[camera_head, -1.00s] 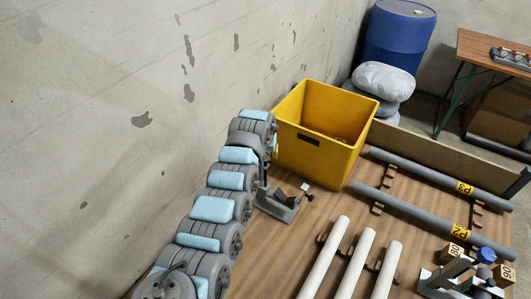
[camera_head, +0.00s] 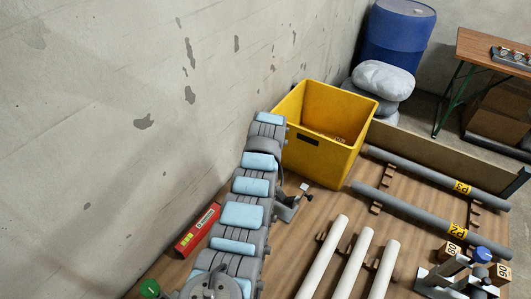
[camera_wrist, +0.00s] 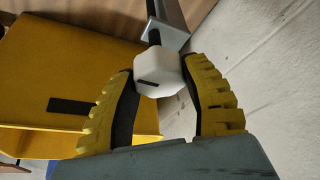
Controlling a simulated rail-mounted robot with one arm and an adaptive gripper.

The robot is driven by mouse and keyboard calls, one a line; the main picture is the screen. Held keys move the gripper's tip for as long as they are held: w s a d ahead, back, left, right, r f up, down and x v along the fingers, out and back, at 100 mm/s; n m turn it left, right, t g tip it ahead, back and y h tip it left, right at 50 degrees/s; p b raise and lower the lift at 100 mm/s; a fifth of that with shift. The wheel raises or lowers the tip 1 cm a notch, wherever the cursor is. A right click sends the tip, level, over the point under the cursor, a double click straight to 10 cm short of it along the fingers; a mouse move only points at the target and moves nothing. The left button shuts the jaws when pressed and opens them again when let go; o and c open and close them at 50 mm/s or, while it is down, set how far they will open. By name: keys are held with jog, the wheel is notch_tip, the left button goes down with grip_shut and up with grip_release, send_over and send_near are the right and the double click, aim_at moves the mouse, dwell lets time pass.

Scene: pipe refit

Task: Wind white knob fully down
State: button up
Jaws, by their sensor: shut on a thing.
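The white knob (camera_wrist: 160,75) is a faceted block with a dark mark, seen in the wrist view at the end of a black rod. My gripper (camera_wrist: 159,72) is shut on it, with one yellow, black-lined finger on each side. The black rod runs from the knob to a grey metal part (camera_wrist: 174,20) at the top. In the head view the grey clamp (camera_head: 287,208) stands on the wooden table beside the yellow crate, partly behind my arm. My fingers and their hold on the knob are hidden there.
The yellow crate (camera_head: 318,145) stands close behind the clamp. White pipes (camera_head: 355,260) and grey pipes (camera_head: 408,208) lie to the right. A second clamp with a blue knob (camera_head: 481,255) is at lower right. A red box (camera_head: 197,229) and a green knob (camera_head: 150,288) are left of my arm.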

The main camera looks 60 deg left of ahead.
jog(key=shift+f+n, duration=0.1)
jog(key=shift+n, duration=0.2)
jog(key=o, duration=1.2)
jog(key=shift+v, duration=0.75)
jog(key=v, duration=1)
jog(key=shift+r, duration=0.35)
jog(key=shift+w+d, duration=0.1)
jog(key=shift+d, duration=0.05)
